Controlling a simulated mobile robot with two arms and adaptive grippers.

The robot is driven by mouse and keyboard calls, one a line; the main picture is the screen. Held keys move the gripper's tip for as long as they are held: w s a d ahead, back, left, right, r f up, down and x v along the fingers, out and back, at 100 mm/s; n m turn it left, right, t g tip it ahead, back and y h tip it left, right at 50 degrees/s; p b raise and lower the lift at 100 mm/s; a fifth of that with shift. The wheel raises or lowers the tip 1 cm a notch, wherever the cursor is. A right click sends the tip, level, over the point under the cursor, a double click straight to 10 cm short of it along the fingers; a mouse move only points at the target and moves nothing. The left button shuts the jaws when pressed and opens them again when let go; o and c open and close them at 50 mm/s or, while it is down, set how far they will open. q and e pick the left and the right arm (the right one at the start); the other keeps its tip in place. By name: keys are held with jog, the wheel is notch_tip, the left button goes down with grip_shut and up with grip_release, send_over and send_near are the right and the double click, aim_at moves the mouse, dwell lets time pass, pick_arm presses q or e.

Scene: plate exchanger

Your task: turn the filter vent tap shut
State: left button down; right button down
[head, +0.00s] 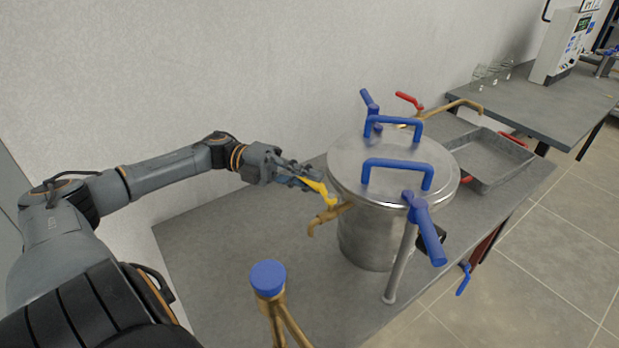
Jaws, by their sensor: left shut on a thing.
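The filter vent tap is a small brass tap (327,218) with a yellow lever (322,190), on the left side of a round steel filter vessel (371,238). Its spout bends down over the table. My left gripper (308,182) reaches in from the left and is shut on the yellow lever. The fingers hide part of the lever. My right gripper is not in view.
The vessel's lid has two blue handles (398,165) and blue clamp levers (427,232). A blue-capped brass pipe (268,279) stands in front. A red-levered tap (409,100) and metal tray (492,160) are behind. The grey table (215,255) is bare at left.

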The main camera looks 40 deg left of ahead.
pick_arm(q)
jog(key=c, duration=1.3)
grip_release()
jog(key=shift+v, duration=3.8)
